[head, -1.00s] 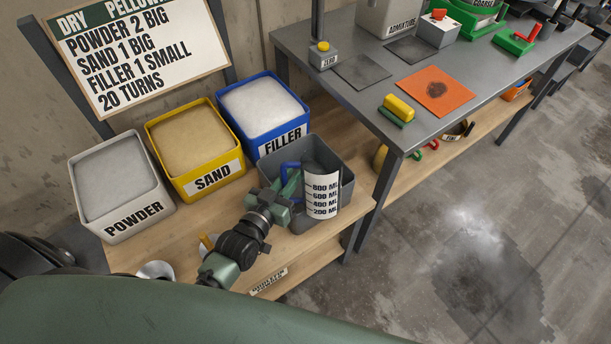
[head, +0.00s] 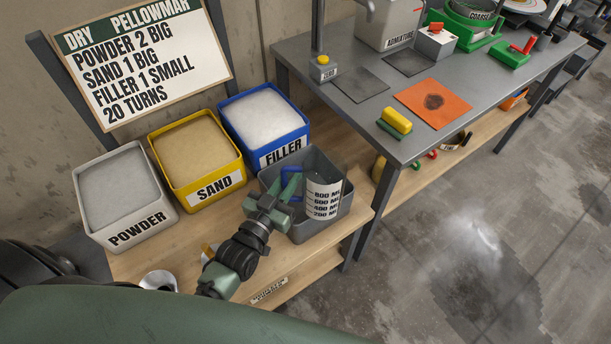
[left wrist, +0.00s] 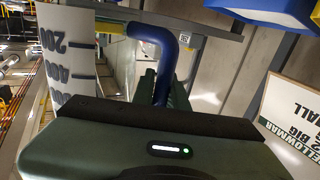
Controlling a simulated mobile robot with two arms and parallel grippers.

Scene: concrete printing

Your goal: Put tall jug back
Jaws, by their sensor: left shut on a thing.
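The tall jug (head: 322,197) is a dark, clear cylinder with a white millilitre scale and a blue handle (head: 291,173). It looks roughly upright, at the grey bin (head: 303,228) on the wooden shelf. Its lower end overlaps the bin's front wall in the head view; I cannot tell if its base touches anything. My left gripper (head: 286,192) is shut on the blue handle, to the left of the jug body. In the left wrist view, the handle (left wrist: 155,40) runs down between the fingers and the jug's scale (left wrist: 68,50) is at left. My right gripper is not in view.
Powder (head: 124,210), sand (head: 198,160) and filler (head: 265,120) tubs stand behind and left of the bin. The grey worktable (head: 430,135) rises close on the right. A metal scoop or bowl (head: 160,281) lies at the shelf's front left.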

